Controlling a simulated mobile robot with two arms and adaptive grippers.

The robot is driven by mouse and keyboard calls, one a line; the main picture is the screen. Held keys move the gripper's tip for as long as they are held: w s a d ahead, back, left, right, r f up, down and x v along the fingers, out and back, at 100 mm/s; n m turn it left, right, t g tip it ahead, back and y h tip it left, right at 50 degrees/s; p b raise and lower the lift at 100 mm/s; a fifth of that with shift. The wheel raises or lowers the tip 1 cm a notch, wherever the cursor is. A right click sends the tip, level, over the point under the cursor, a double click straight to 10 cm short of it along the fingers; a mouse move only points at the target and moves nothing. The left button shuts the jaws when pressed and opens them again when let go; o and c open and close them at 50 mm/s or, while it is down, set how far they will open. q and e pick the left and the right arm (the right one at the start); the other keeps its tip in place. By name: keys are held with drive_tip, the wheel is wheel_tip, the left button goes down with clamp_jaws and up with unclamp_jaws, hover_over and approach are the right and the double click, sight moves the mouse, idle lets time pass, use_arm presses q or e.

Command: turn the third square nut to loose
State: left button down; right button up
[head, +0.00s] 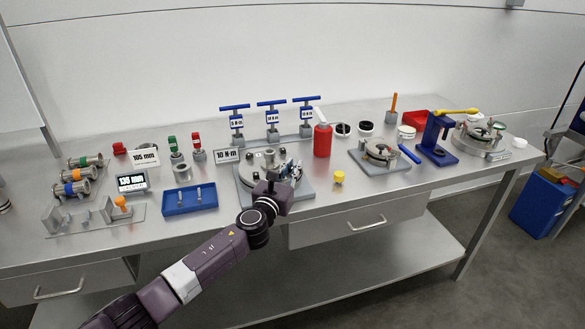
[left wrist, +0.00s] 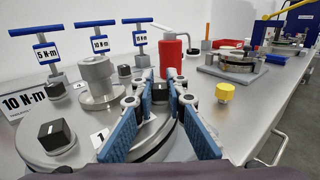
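The round metal flange (head: 262,176) sits on a plate on the bench, with dark square nuts around its raised centre hub (left wrist: 98,80). My left gripper (head: 272,180) is over the flange's front right side. In the left wrist view its blue-padded fingers (left wrist: 160,85) are apart, one on each side of a dark square nut (left wrist: 160,92). I cannot tell whether the pads touch it. A tag reads 1; I cannot tell which nut is third. My right gripper is out of view.
Three blue-handled torque wrenches (head: 271,118) stand behind the flange, with a 10 N·m sign (head: 228,156) at left. A red bottle (head: 322,140) and yellow cap (head: 339,177) are right of it. A blue tray (head: 190,199) is left.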

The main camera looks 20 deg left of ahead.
use_arm(q)
drive_tip(key=shift+d+n+y, duration=0.1)
drive_tip(key=shift+n+y, duration=0.2)
drive_tip(key=shift+y, duration=0.2)
drive_tip(key=shift+n+y+p, duration=0.3)
drive_tip(key=shift+n+y, duration=0.3)
drive_tip(key=shift+y, duration=0.2)
drive_tip(key=n+y, duration=0.2)
drive_tip(key=y, duration=0.1)
drive_tip(key=shift+g, duration=0.3)
drive_tip(key=n+y+b, duration=0.1)
drive_tip(key=y, duration=0.1)
drive_tip(key=n+g+y, duration=0.1)
drive_tip(key=y, duration=0.1)
drive_tip(key=shift+f+n+g+b, duration=0.1)
drive_tip(key=shift+n+g+b, duration=0.2)
drive_tip(key=shift+b, duration=0.1)
drive_tip(key=shift+n+g+y+b, duration=0.35)
drive_tip(key=shift+n+g+y, duration=0.05)
drive_tip(key=shift+y, duration=0.2)
